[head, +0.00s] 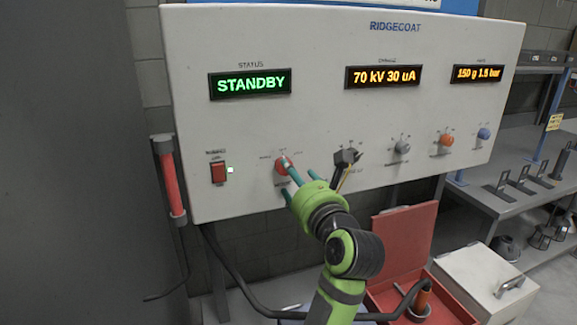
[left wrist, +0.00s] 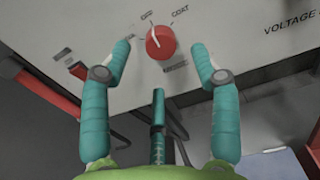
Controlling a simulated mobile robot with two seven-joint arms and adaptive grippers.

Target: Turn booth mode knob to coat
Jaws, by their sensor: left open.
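The booth mode knob is a round red knob (head: 281,167) low on the left half of the white panel. It also shows in the left wrist view (left wrist: 160,44), with a COAT label at its upper right and another, probably OFF, above it. A pale line crosses its face; its exact setting is hard to tell. My left gripper (head: 297,180) has its teal fingers open at the knob in the head view, partly covering its right side. In the left wrist view the gripper (left wrist: 168,60) has fingers left and right of the knob, with gaps visible. My right gripper is not in view.
A black knob (head: 346,157) sits close to the right of my gripper. A red rocker switch (head: 218,172) is to the left. The status display (head: 250,84) reads STANDBY. An open red box (head: 405,235) and a white lidded box (head: 488,280) stand below right.

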